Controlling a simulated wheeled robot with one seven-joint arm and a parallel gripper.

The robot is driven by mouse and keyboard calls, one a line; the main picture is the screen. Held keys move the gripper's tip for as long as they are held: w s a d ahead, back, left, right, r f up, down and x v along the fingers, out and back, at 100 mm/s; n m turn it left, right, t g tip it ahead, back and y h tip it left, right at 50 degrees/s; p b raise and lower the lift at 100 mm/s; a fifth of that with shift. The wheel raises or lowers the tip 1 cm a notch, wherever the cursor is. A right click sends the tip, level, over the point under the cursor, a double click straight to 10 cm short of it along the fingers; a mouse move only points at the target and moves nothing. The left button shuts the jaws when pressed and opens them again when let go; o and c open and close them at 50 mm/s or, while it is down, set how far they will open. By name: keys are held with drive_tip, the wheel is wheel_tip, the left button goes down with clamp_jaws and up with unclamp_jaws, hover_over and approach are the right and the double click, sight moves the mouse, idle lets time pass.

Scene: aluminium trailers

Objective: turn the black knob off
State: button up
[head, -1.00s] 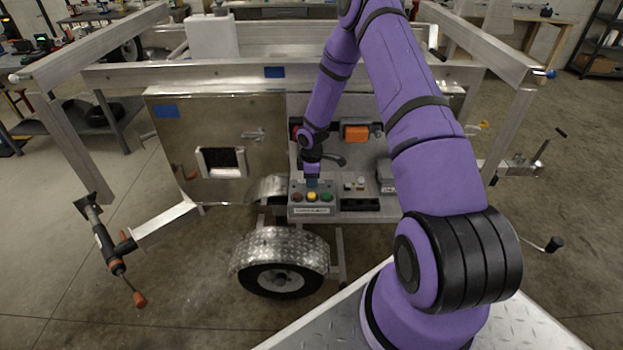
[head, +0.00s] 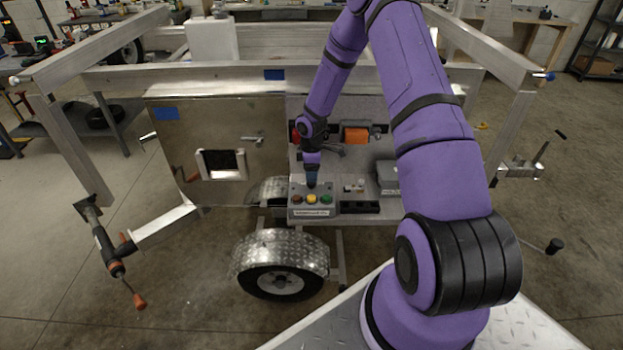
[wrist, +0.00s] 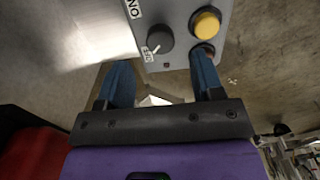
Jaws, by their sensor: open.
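The black knob (wrist: 160,39) sits on the grey control box (wrist: 175,57) in the wrist view, between an ON label and an OFF label. A pale pointer mark on the knob lies on its side near the OFF label. My gripper (wrist: 160,68) is open and empty, its two blue fingers apart, just short of the knob and not around it. In the head view my gripper (head: 312,184) is over the back of the control box (head: 294,210); the knob cannot be made out there.
A yellow button (wrist: 206,23) is right beside the knob, close to the right finger. Red, yellow and green buttons line the box front in the head view. An orange part (head: 356,135) and a grey box (head: 387,178) are nearby. A wheel fender (head: 280,250) is below.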

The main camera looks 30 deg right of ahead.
wheel_tip(320, 180, up, 6)
idle(0.4)
idle(0.3)
drive_tip(key=s+a+r+m+t+h, duration=0.1)
drive_tip(key=s+a+r+m, duration=0.15)
drive_tip(key=r, duration=0.75)
drive_tip(key=s+a+r+m, duration=0.15)
drive_tip(key=s+r, duration=0.25)
drive_tip(key=r, duration=0.5)
drive_tip(key=s+a+r+m+t+h, duration=0.1)
drive_tip(key=s+a+r, duration=0.25)
drive_tip(key=r, duration=0.65)
drive_tip(key=s+a+r+m+t, duration=0.1)
drive_tip(key=s+r, duration=0.3)
drive_tip(key=s, duration=0.4)
drive_tip(key=s+a+r+m+t+y, duration=0.1)
drive_tip(key=s+a+r+m, duration=0.2)
drive_tip(key=s, duration=0.5)
drive_tip(key=s+a+r+m+t+y, duration=0.1)
drive_tip(key=s+a+r, duration=0.3)
drive_tip(key=s, duration=0.4)
drive_tip(key=shift+s+r+m, duration=0.3)
drive_tip(key=shift+r+m, duration=0.15)
drive_tip(key=shift+m, duration=0.25)
